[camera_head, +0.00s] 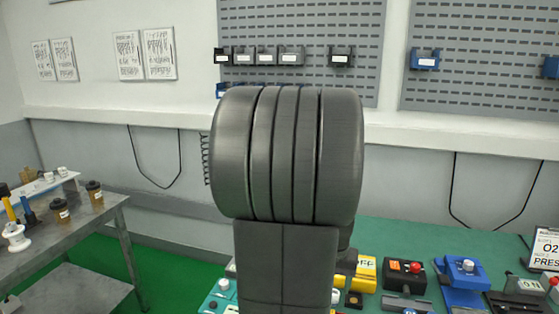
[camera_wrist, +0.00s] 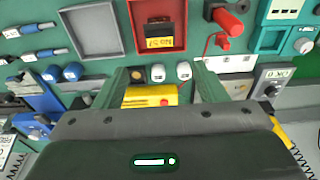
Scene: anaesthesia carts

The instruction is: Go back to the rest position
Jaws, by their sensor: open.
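My gripper (camera_wrist: 160,76) shows in the wrist view with its two greenish fingers spread apart. I see nothing held between them. They are over a crowded green work surface (camera_wrist: 120,55). Between the fingers I see a yellow box with a red button (camera_wrist: 152,96) and small white and black parts (camera_wrist: 183,71). In the head view my own arm fills the middle and hides the gripper and part of the bench. How high the fingers are above the surface is hard to tell.
In the wrist view, a red tray (camera_wrist: 73,36) and red-handled part (camera_wrist: 228,22) lie beyond the fingers. In the head view, a black box with a red button (camera_head: 404,270) and blue device (camera_head: 463,273) sit right. A metal table (camera_head: 75,232) stands left; green floor lies between.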

